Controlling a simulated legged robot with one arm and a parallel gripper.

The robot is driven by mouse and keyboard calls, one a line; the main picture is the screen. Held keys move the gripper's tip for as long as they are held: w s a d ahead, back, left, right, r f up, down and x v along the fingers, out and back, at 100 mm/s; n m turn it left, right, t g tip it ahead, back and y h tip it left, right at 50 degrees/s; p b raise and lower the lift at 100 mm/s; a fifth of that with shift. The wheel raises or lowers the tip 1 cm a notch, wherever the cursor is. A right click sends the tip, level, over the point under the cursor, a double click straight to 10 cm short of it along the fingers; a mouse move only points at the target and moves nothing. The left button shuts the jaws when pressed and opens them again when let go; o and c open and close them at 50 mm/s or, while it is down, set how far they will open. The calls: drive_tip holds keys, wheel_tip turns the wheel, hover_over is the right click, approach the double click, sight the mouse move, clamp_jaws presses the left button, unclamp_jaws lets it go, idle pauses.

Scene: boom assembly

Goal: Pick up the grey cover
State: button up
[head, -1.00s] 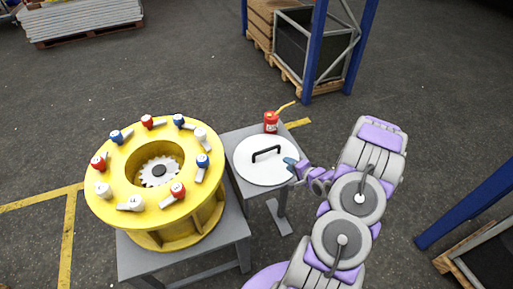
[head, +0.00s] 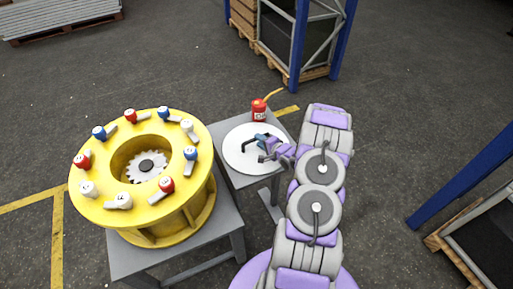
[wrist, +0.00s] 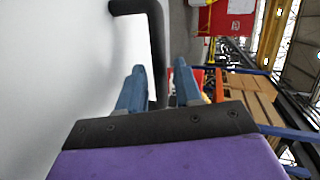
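The grey cover (head: 238,161) looks like a pale round disc lying flat on a small grey table in the head view. Its black handle (head: 249,146) stands up from its middle and is partly hidden by my gripper (head: 263,143). In the wrist view the pale cover surface (wrist: 55,70) fills the left side. There my gripper (wrist: 160,82) has its two blue fingers apart, with part of the black handle (wrist: 156,45) between them. Gaps show on both sides of the handle, so the fingers are not closed on it.
A red container (head: 259,111) with a yellow spout stands on the small table (head: 278,133) behind the cover. A yellow ring housing (head: 90,195) with several red, white and blue tools stands on a table at left. Blue rack posts (head: 300,45) rise behind.

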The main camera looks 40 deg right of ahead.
sight(254, 144)
drive_tip(key=shift+w+a+f, duration=0.1)
drive_tip(key=shift+w, duration=0.2)
drive_tip(key=x, duration=0.2)
drive_tip(key=b+x, duration=0.1)
drive_tip(key=x, duration=0.2)
drive_tip(key=shift+s+f, duration=0.15)
drive_tip(key=shift+f, duration=0.05)
drive_tip(key=shift+r, duration=0.1)
drive_tip(key=c, duration=0.6)
clamp_jaws()
drive_tip(key=shift+s, duration=0.1)
